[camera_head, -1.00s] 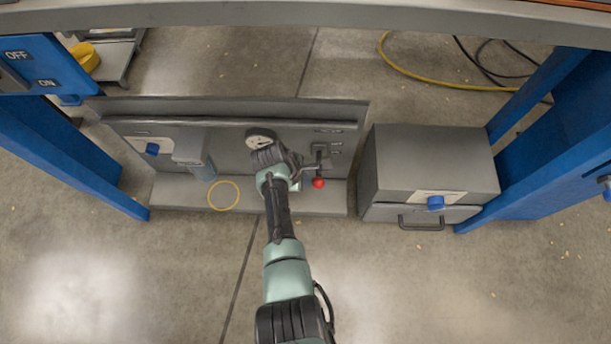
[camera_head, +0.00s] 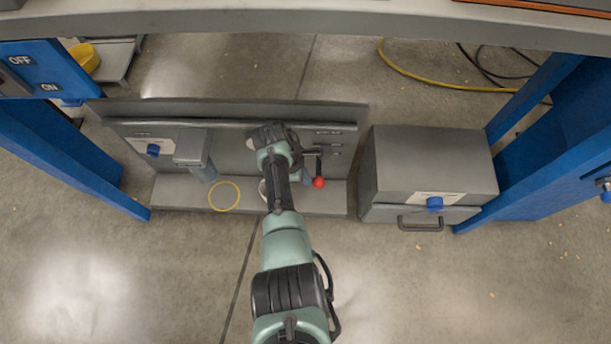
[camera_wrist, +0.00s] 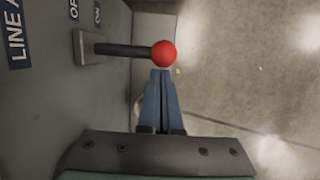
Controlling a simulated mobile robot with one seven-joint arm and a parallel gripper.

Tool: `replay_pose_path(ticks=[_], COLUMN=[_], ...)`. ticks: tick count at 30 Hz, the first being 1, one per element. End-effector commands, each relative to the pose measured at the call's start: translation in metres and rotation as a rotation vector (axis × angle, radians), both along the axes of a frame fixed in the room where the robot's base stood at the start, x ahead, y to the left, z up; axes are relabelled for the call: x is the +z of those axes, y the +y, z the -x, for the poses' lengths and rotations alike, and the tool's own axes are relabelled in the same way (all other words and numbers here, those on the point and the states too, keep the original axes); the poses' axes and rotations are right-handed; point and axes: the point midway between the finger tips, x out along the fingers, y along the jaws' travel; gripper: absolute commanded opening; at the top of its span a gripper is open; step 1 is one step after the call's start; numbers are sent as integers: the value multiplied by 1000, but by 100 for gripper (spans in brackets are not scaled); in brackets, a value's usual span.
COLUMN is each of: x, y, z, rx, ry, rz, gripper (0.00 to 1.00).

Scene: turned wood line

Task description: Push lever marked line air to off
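The line air lever has a dark rod and a red ball knob (camera_head: 318,182). In the head view it hangs down from its mount on the grey panel (camera_head: 230,140). In the head view my arm hides most of the gripper.
A grey box (camera_head: 430,165) with a blue knob stands right of the panel. A blue-capped valve (camera_head: 153,149), a filter bowl (camera_head: 203,170) and a yellow ring (camera_head: 224,196) are at the left. Blue posts flank both sides, and a grey beam (camera_head: 300,22) crosses above. The floor in front is clear.

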Motion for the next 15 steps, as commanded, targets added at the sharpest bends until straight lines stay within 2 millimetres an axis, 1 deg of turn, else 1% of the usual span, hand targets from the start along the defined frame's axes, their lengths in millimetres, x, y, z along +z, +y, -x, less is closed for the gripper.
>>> replay_pose_path(ticks=[1, 15], x=[1, 7], y=[-3, -4], z=[0, -2], rx=[-4, -4], ry=[7, 67], rz=[7, 8], gripper=[0, 0])
